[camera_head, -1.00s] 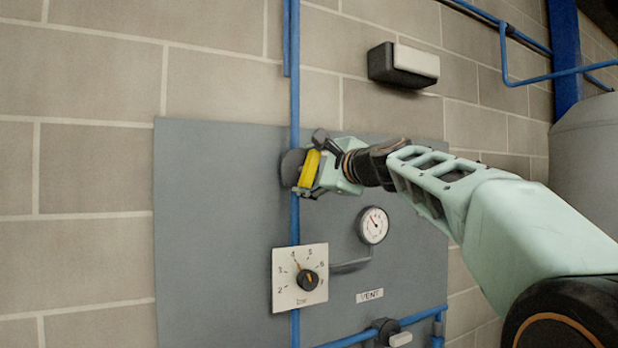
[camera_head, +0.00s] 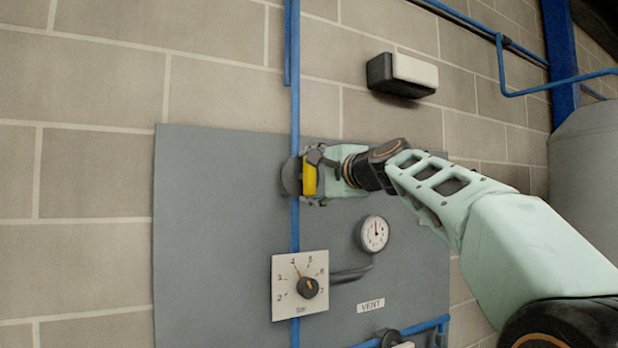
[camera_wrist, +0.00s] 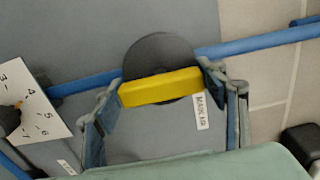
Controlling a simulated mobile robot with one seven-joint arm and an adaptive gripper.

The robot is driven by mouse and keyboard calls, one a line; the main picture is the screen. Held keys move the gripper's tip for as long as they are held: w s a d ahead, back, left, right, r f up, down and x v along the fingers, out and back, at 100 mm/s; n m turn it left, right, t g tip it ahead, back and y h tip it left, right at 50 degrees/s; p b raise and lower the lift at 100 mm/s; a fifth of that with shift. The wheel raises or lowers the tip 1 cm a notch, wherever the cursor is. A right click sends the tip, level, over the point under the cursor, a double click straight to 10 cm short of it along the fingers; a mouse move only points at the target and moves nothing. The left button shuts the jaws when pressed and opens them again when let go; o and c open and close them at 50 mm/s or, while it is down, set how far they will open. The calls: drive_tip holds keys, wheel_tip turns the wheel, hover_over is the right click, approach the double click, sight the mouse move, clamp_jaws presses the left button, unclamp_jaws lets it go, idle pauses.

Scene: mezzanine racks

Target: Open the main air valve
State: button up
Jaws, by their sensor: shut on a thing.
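The main air valve has a round dark grey body (camera_wrist: 160,50) with a yellow bar handle (camera_wrist: 160,87) across it. In the head view the yellow handle (camera_head: 309,181) stands about upright, roughly in line with the blue pipe (camera_head: 295,90). My gripper (camera_head: 320,173) reaches it from the right. In the wrist view my gripper (camera_wrist: 162,82) is shut on the handle, one finger at each end. A white label reading MAIN AIR (camera_wrist: 202,111) is beside the valve. In the head view my gripper hides part of the valve.
Below the valve on the grey panel (camera_head: 210,230) are a white dial plate with a black knob (camera_head: 308,288), a round gauge (camera_head: 373,234) and a VENT label (camera_head: 371,305). A black and white box (camera_head: 402,75) juts from the wall above.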

drive_tip(key=o, duration=1.2)
drive_tip(key=shift+c, duration=0.2)
drive_tip(key=v, duration=0.7)
drive_tip(key=shift+s+d, duration=0.15)
drive_tip(key=shift+s, duration=0.05)
